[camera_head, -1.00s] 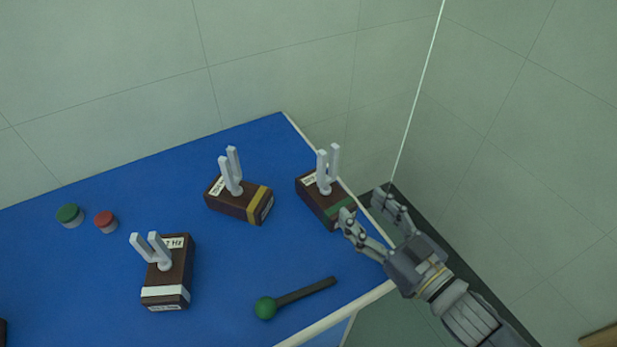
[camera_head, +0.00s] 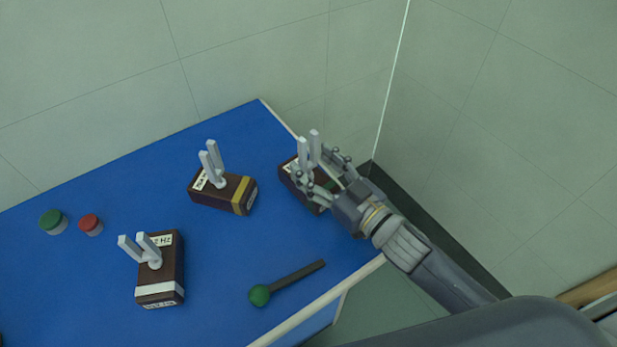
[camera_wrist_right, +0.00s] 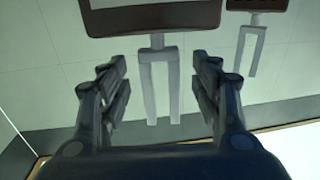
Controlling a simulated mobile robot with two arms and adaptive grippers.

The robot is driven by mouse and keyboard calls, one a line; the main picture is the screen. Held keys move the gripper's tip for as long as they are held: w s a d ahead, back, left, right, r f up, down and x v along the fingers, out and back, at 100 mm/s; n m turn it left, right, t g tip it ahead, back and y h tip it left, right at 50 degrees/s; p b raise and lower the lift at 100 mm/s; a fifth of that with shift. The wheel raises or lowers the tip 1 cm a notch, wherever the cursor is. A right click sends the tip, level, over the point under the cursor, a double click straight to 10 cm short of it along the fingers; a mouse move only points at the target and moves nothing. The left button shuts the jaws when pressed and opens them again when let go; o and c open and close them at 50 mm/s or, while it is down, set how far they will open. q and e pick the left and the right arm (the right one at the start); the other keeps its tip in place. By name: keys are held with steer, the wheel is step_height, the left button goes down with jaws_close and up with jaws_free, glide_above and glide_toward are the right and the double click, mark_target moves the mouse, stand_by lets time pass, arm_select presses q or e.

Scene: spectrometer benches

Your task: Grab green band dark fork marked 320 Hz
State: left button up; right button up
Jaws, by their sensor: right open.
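The green band fork is a dark brown block with a pale two-pronged metal fork (camera_head: 309,152) on it, at the right back of the blue table. My right gripper (camera_head: 318,172) is open around this fork and hides much of the block and its green band. In the right wrist view the fork's prongs (camera_wrist_right: 160,85) stand between the open fingers (camera_wrist_right: 160,95), with a gap on both sides. The block (camera_wrist_right: 155,20) shows at the top edge there. The label's writing cannot be read. My left gripper is not in view.
A yellow band fork block (camera_head: 208,194) stands just left, and a white band one (camera_head: 172,265) at front left. A green-headed mallet (camera_head: 292,280) lies near the front edge. Green (camera_head: 53,221) and red (camera_head: 90,223) capped jars stand at left. Walls close the back and right.

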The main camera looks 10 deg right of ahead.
steer(key=shift+w+a+r, duration=0.1)
steer(key=shift+w+a, duration=0.2)
steer(key=shift+w, duration=0.35)
steer(key=shift+w+a, duration=0.3)
steer(key=shift+w, duration=0.2)
steer(key=shift+s, duration=0.1)
steer(key=shift+c, duration=0.8)
jaws_close()
arm_select(q)
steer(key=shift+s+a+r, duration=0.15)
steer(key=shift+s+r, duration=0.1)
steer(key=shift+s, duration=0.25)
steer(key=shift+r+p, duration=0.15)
steer(key=shift+p, duration=0.15)
arm_select(e)
steer(key=shift+r, duration=0.1)
